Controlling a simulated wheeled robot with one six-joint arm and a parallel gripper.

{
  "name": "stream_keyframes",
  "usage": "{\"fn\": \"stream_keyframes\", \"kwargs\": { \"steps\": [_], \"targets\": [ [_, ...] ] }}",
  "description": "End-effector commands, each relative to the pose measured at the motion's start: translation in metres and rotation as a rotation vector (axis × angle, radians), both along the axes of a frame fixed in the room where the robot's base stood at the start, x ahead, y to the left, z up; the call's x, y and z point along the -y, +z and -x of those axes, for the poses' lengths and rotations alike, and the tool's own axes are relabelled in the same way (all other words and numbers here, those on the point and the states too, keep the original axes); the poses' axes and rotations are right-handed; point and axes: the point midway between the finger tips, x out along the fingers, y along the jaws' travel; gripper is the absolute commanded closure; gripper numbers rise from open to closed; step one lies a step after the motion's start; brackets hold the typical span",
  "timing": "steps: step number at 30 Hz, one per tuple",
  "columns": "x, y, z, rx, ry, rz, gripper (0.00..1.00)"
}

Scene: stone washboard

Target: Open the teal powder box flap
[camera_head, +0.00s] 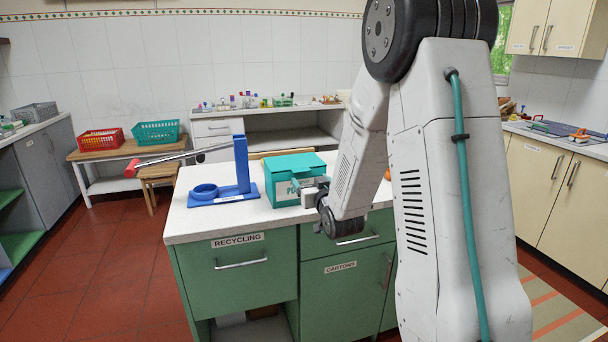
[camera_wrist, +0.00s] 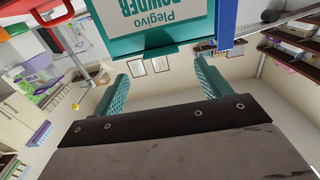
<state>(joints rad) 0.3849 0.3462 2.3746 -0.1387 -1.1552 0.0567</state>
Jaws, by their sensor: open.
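The teal powder box (camera_head: 293,163) stands on the white top of the green cabinet, with a white label on its front. In the wrist view the box (camera_wrist: 150,43) is upside down at the top, with "Plegivo POWDER" on its label and a teal lip along the edge nearest me. Its flap looks closed in the head view. My gripper (camera_head: 306,187) is at the front of the box. In the wrist view my gripper's (camera_wrist: 160,72) two teal fingers are spread apart, with nothing between them. I cannot tell whether they touch the box.
A blue stand (camera_head: 242,165) with a ring and a long red-tipped lever (camera_head: 150,163) stands left of the box. An orange object (camera_head: 387,174) shows partly behind my arm. The front left of the white countertop (camera_head: 190,225) is bare.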

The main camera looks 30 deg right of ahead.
Motion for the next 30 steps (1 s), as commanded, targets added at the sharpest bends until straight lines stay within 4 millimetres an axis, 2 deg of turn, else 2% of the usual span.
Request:
{"fn": "stream_keyframes", "kwargs": {
  "steps": [6,12,23,27,30],
  "targets": [
    [0.008,0.000,-0.035,0.000,0.002,0.000,0.24],
    [0.014,0.000,-0.058,-0.001,0.002,0.000,0.24],
    [0.016,0.001,-0.064,-0.002,0.001,-0.001,0.24],
    [0.016,0.001,-0.064,-0.002,0.001,-0.001,0.63],
    [0.016,0.001,-0.064,-0.002,0.001,-0.001,0.87]
  ]
}}
